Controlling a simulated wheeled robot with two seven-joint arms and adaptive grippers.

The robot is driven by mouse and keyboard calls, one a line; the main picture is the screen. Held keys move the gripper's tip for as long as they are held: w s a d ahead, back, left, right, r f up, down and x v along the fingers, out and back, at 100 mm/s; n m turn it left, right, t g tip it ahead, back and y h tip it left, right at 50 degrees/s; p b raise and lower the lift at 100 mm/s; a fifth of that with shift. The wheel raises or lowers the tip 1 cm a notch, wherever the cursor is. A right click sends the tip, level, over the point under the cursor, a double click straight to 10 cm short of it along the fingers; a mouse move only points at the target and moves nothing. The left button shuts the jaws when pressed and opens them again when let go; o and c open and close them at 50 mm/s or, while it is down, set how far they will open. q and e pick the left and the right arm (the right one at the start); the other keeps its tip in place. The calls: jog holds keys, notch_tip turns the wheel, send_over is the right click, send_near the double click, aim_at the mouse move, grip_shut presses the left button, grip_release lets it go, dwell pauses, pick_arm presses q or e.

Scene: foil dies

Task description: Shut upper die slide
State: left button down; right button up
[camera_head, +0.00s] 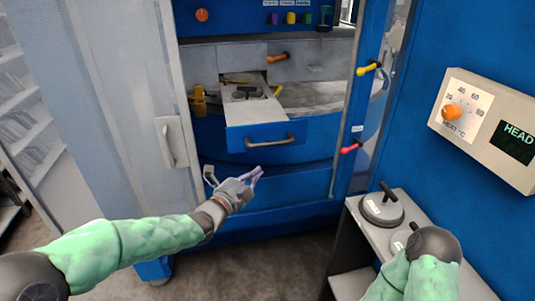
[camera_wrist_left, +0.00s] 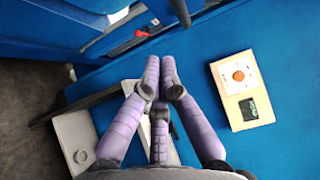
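The upper die slide (camera_head: 262,133) is a blue-fronted drawer standing out of the blue machine, with a grey handle (camera_head: 270,142) on its front. A dark round die (camera_head: 246,92) sits on its grey top. Below it is a lower blue front (camera_head: 290,183) with a grey handle partly seen at its left. My left gripper (camera_head: 257,175) is below and slightly left of the upper handle, apart from it.
A grey side table (camera_head: 354,205) at right holds handled round dies (camera_head: 382,208). A heat control box (camera_head: 485,125) is on the blue wall. A pale door with a handle (camera_head: 171,142) stands open at left. Yellow (camera_head: 368,69) and red (camera_head: 350,149) levers stick out right of the slide.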

pick_arm(q)
jog(key=w+d, duration=0.3)
jog(key=w, duration=0.8)
jog(key=shift+w+b, duration=0.15)
jog(key=shift+b, duration=0.3)
